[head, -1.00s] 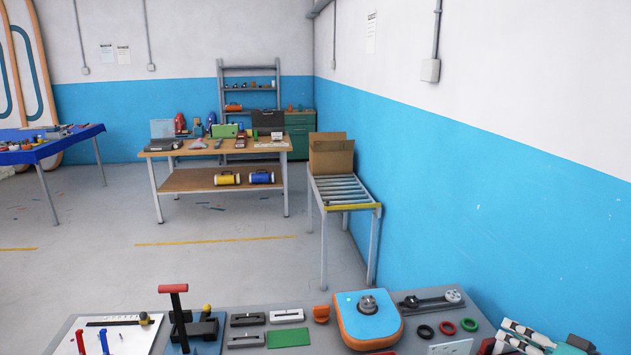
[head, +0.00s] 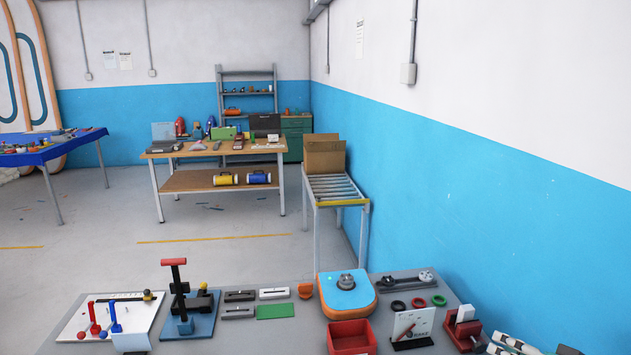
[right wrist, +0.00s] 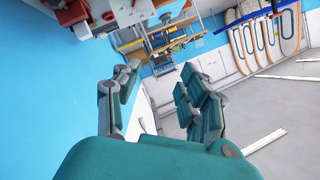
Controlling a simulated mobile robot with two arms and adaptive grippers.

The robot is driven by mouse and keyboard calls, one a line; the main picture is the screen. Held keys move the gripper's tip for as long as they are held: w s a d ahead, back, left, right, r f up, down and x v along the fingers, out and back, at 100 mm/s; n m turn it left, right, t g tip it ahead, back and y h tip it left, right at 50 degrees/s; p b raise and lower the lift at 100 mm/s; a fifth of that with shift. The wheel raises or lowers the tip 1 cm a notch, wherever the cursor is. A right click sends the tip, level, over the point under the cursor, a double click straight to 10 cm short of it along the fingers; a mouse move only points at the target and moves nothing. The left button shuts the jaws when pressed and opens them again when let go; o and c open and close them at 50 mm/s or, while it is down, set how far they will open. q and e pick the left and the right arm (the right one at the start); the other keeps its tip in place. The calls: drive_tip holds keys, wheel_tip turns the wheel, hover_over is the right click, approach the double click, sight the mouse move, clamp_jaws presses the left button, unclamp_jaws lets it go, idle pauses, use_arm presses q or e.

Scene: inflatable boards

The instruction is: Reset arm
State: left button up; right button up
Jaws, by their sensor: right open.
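My right gripper (right wrist: 158,75) shows in the right wrist view with its teal and grey fingers spread apart. Nothing is between them; the blue wall and pale floor show through the gap. In the head view only a small dark piece of it (head: 568,349) shows at the bottom edge, right of the grey workbench's items. My left gripper is in neither view.
The grey workbench (head: 255,338) ahead holds a red bin (head: 351,338), an orange-and-blue device (head: 346,294), a red-handled press (head: 180,295) and black, red and green rings. Beyond stand a roller conveyor (head: 335,188) with a cardboard box (head: 324,156) and a wooden table (head: 215,152).

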drive_tip(key=s+a+f+n+g+h, duration=0.1)
drive_tip(key=s+a+f+n+g, duration=0.4)
drive_tip(key=s+a+f, duration=0.9)
drive_tip(key=s+a+f+g+h, duration=0.1)
drive_tip(key=s+a+g+h, duration=0.1)
drive_tip(key=s, duration=0.5)
drive_tip(key=s+a+f+g+h, duration=0.1)
drive_tip(key=s+a+g+h, duration=0.1)
drive_tip(key=s, duration=0.4)
wheel_tip(320, 180, down, 35)
drive_tip(key=s+g+b, duration=0.1)
drive_tip(key=s+b, duration=0.1)
drive_tip(key=b, duration=0.9)
use_arm(q)
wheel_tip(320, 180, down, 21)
drive_tip(key=b, duration=1)
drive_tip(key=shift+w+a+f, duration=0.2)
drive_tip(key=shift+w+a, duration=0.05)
use_arm(e)
drive_tip(key=s+d+f+g, duration=0.1)
drive_tip(key=s+f, duration=0.7)
drive_tip(key=f, duration=0.6)
drive_tip(key=s+d+f, duration=0.2)
drive_tip(key=s+f, duration=0.7)
drive_tip(key=f, duration=0.5)
drive_tip(key=shift+n+g+h, duration=0.3)
drive_tip(key=shift+g, duration=0.1)
